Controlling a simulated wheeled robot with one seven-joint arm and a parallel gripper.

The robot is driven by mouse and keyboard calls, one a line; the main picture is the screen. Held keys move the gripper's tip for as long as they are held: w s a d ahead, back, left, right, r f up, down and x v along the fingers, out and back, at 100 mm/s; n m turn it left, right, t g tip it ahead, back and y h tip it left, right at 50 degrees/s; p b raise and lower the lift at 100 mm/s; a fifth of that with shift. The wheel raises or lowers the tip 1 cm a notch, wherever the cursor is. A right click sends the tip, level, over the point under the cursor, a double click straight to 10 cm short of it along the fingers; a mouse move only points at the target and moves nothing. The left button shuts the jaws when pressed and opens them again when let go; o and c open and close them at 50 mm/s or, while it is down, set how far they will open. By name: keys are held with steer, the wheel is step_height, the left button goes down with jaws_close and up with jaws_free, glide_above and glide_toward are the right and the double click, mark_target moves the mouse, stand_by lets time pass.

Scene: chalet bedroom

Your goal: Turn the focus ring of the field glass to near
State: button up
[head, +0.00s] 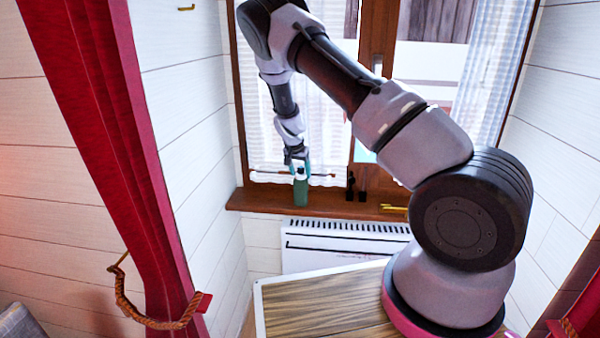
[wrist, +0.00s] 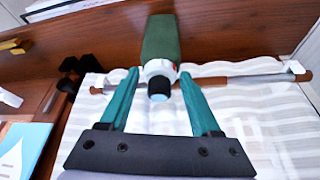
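The field glass (head: 301,192) stands upright on the wooden windowsill, showing as a small green body in the head view. In the wrist view its green body (wrist: 160,38) points away from me, with a white ring (wrist: 158,68) bearing a small red mark and a black eyepiece with a pale blue lens (wrist: 159,88) nearest me. My gripper (wrist: 160,72) is open, its two teal fingertips on either side of the white ring, with narrow gaps visible. In the head view my gripper (head: 299,167) is above the field glass, pointing down.
A curtain rod (wrist: 235,80) with a sheer curtain (wrist: 270,115) runs close to the field glass. Black objects (head: 350,186) and a brass handle (head: 392,207) are to the right on the windowsill (head: 260,203). A white heater (head: 340,245) is below.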

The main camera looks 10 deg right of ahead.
steer(key=v, duration=1)
steer(key=shift+r, duration=0.4)
steer(key=shift+s+a, duration=0.1)
steer(key=shift+s, duration=0.05)
